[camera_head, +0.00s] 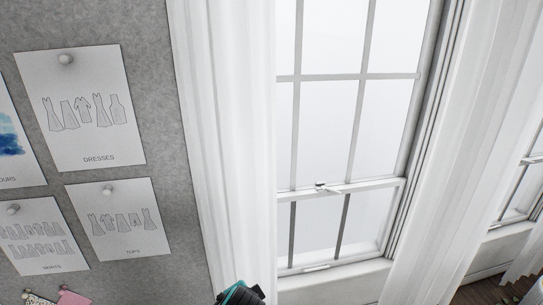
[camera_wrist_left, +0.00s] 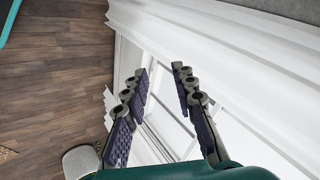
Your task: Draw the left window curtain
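The left window curtain (camera_head: 225,120) is white and hangs in long vertical folds at the left side of the window (camera_head: 345,110) in the head view. The panes right of it are uncovered. In the left wrist view my left gripper (camera_wrist_left: 160,73) is open, its two dark fingers apart. White curtain-like folds (camera_wrist_left: 235,45) run past the fingers at the upper right of that view; I cannot tell whether they touch. A teal and black part of my arm shows at the bottom edge of the head view, in front of the curtain's lower part. My right gripper is not in view.
A second white curtain (camera_head: 465,140) hangs right of the window, with part of another window beyond. A grey wall board (camera_head: 125,25) with pinned clothing sheets fills the left. The window sill (camera_head: 335,284) is clear. Wooden floor (camera_wrist_left: 60,75) shows in the wrist view.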

